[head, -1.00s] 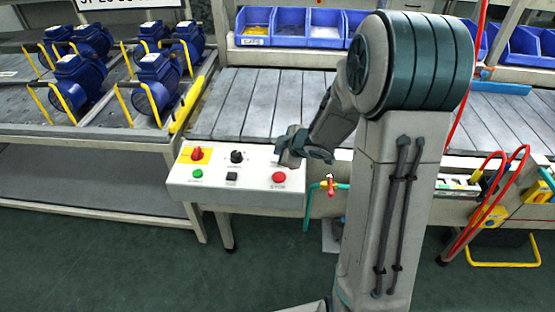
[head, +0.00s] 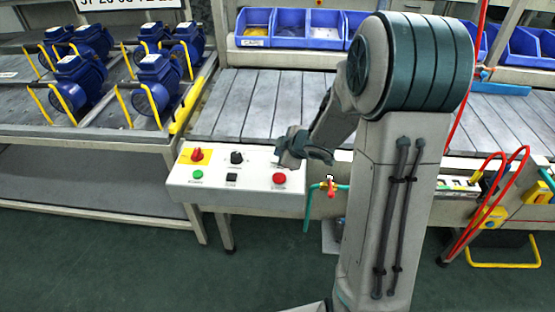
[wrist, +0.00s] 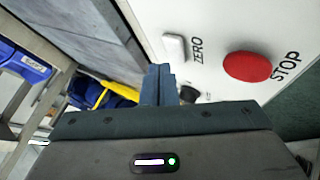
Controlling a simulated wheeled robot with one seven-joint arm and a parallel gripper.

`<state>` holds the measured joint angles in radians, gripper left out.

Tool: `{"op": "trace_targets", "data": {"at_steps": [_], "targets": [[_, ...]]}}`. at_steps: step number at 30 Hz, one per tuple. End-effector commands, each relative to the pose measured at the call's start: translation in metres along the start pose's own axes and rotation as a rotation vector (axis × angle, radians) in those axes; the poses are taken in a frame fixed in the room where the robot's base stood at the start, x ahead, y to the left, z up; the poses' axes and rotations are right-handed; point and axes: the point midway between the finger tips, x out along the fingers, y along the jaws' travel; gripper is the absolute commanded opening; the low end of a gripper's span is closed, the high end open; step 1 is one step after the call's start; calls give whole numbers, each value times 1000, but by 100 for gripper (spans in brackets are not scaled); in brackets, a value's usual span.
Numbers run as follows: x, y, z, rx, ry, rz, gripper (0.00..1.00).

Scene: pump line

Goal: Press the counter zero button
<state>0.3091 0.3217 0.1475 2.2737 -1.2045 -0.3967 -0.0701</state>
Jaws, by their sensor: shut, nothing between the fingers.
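The zero button is a white rounded square (wrist: 174,47) with "ZERO" printed beside it, on the white control panel (head: 215,185). In the head view my arm's end covers the spot where it would be. My gripper (head: 281,152) is over the panel's upper right part. In the wrist view the gripper's fingers (wrist: 155,83) are shut and empty, with their tips below and left of the white button in the picture. The gap between tips and panel cannot be judged exactly.
The red STOP button (wrist: 247,66) is close beside the zero button. A red switch on yellow (head: 197,155), a black knob (head: 237,157), a green button (head: 198,174) and a black button (head: 231,177) share the panel. Blue pumps (head: 80,80) stand at left.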

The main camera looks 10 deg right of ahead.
Motion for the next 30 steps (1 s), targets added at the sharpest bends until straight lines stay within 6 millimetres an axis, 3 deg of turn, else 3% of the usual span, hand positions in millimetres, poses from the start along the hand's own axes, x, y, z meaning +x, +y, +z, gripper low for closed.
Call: {"op": "trace_targets", "data": {"at_steps": [30], "targets": [[6, -4, 4, 0, 0, 0, 0]]}}
